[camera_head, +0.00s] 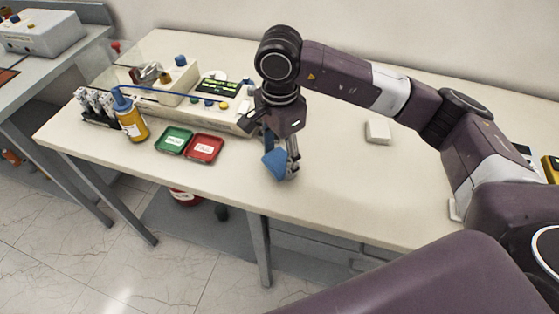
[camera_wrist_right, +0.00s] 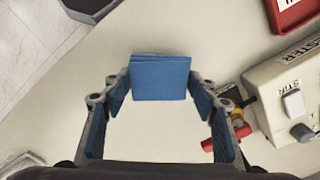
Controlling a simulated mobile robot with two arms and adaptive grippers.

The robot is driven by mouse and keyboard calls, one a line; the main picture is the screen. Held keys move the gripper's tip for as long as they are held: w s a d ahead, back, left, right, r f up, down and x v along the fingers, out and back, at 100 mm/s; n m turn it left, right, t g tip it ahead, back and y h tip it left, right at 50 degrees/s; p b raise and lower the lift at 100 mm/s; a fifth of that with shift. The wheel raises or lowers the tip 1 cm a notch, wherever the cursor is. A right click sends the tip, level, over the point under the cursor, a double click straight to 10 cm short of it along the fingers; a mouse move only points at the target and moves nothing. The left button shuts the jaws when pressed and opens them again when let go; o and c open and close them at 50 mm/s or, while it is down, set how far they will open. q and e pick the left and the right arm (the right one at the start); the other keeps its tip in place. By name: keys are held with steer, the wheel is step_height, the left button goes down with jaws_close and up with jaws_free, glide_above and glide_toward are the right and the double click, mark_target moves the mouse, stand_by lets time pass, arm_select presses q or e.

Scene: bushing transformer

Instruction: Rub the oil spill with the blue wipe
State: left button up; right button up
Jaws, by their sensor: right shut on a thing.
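My right gripper (camera_head: 284,170) is low over the front middle of the light table (camera_head: 335,190). It is shut on the blue wipe (camera_head: 274,164), a folded cloth. In the right wrist view the wipe (camera_wrist_right: 160,77) sits between the two fingertips, its flat face towards the camera. I cannot tell whether it touches the tabletop. No oil spill shows clearly in either view; the wipe and gripper hide the patch below them. My left gripper is not in view.
Left of my gripper are a red tray (camera_head: 204,149), a green tray (camera_head: 173,140) and a yellow bottle (camera_head: 131,121). Tester equipment (camera_head: 170,85) stands behind them. A white block (camera_head: 377,131) lies to the right. The table's front edge is close to my gripper.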

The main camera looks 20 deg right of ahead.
steer(key=shift+w+a+r+p, duration=0.1)
steer(key=shift+a+r+p, duration=0.05)
steer(key=shift+r, duration=0.3)
steer(key=shift+w+a+r+p, duration=0.1)
steer(key=shift+r+p, duration=0.05)
steer(key=shift+r, duration=0.3)
steer(key=shift+s+r, duration=0.1)
steer(key=shift+r, duration=0.35)
steer(key=shift+d+r+p, duration=0.15)
steer(key=shift+r+p, duration=0.55)
steer(key=shift+r, duration=0.55)
